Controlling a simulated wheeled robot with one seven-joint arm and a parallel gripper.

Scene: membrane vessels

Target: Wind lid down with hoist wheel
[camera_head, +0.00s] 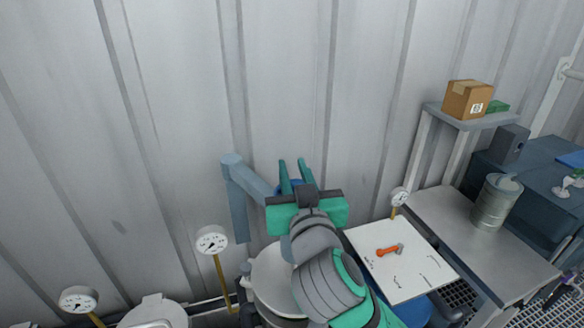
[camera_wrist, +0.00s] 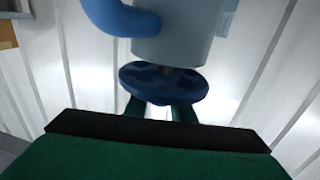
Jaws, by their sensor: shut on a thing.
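The hoist wheel is a dark blue disc with scalloped recesses, seen in the wrist view (camera_wrist: 163,84) on a shaft under a grey-blue cylindrical housing (camera_wrist: 175,35). In the head view a sliver of the wheel (camera_head: 289,187) shows between my fingers. My gripper (camera_head: 292,172) has its green fingers on the wheel; in the wrist view the fingertips (camera_wrist: 160,108) reach its near rim and are partly hidden by it. The hoist's grey-blue post and arm (camera_head: 236,195) stand at the wall. A pale round lid (camera_head: 270,280) lies below, partly covered by my arm; its seating is hidden.
Pressure gauges (camera_head: 211,240) stand left of the lid, with another vessel top (camera_head: 155,312) beside them. At right, a white board (camera_head: 400,262) carries an orange-handled hammer (camera_head: 390,250). A metal bench (camera_head: 450,225) holds a steel canister (camera_head: 496,202). The corrugated wall (camera_head: 180,100) is close behind.

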